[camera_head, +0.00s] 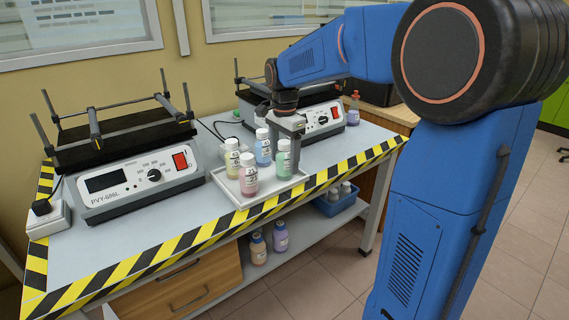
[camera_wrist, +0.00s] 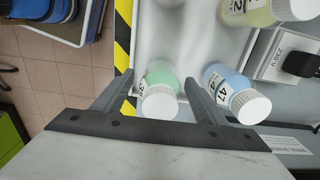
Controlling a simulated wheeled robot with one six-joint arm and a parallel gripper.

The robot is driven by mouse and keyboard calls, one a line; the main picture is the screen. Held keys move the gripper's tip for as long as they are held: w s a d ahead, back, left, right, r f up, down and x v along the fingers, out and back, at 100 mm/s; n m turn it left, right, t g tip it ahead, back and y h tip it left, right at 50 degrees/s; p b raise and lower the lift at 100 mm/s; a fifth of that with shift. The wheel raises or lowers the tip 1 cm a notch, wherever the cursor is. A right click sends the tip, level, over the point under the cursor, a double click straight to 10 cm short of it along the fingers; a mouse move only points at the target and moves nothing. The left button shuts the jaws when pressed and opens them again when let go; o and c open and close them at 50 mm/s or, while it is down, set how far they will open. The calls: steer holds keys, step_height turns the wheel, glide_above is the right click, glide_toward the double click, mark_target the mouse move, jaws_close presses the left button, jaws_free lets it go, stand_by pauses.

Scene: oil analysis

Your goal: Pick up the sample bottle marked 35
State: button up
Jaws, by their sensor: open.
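A green bottle (camera_head: 283,160) with a white cap stands upright in the right part of the white tray (camera_head: 283,187). In the wrist view the green bottle (camera_wrist: 161,75) lies between the two fingers of my open gripper (camera_wrist: 158,90), with gaps on both sides. Its label is foreshortened; a 3 seems to show, but I cannot read the full number surely. My gripper (camera_head: 286,128) is over the tray, just above and behind this bottle in the head view. A blue bottle (camera_head: 262,148) marked 47 stands close outside the right finger in the wrist view (camera_wrist: 224,84).
A yellow bottle (camera_head: 232,160) and a pink bottle (camera_head: 248,176) share the tray. Shaker devices stand left (camera_head: 135,170) and behind (camera_head: 320,118). A dropper bottle (camera_head: 353,108) is at the back right. Striped tape (camera_head: 190,240) marks the table's front edge.

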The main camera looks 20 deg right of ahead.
steer(key=c, duration=1.3)
steer(key=shift+o, duration=0.2)
steer(key=shift+r, duration=0.1)
